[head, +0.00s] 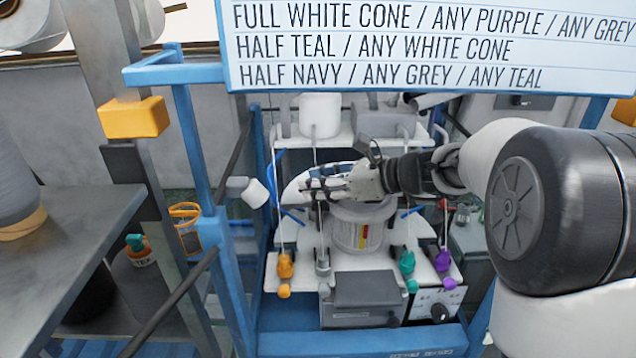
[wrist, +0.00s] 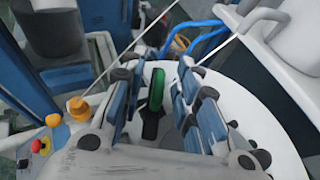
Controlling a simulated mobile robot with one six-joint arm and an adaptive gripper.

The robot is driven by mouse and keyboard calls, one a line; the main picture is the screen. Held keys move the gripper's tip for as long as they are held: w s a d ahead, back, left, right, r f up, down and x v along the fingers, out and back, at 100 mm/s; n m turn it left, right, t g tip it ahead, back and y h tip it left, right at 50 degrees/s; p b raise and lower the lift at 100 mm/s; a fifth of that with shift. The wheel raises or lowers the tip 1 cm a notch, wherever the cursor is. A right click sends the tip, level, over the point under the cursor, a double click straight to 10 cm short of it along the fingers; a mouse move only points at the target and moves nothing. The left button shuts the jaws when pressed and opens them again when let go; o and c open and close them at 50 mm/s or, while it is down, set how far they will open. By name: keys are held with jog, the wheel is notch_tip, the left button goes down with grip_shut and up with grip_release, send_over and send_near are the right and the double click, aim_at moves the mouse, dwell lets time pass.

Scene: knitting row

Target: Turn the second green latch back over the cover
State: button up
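A green latch (wrist: 156,90) with a dark base (wrist: 151,124) shows in the wrist view, at the white round cover (wrist: 262,122). My gripper (wrist: 160,72) is open, with its blue-padded fingers on either side of the latch. I cannot tell whether either finger touches it. In the head view my gripper (head: 318,187) reaches in from the right, low over the white cover (head: 295,188) of the knitting machine. The green latch is not clear in the head view, with my gripper and arm over that part. A second green latch cannot be made out.
Orange (head: 285,266), teal (head: 407,263) and purple (head: 444,260) yarn feeders stand along the machine's front. A blue frame post (head: 196,150) stands at left. A white cone (head: 320,115) sits on the shelf behind. A large sign (head: 430,45) hangs above.

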jog(key=v, duration=1.2)
jog(key=shift+a, duration=0.1)
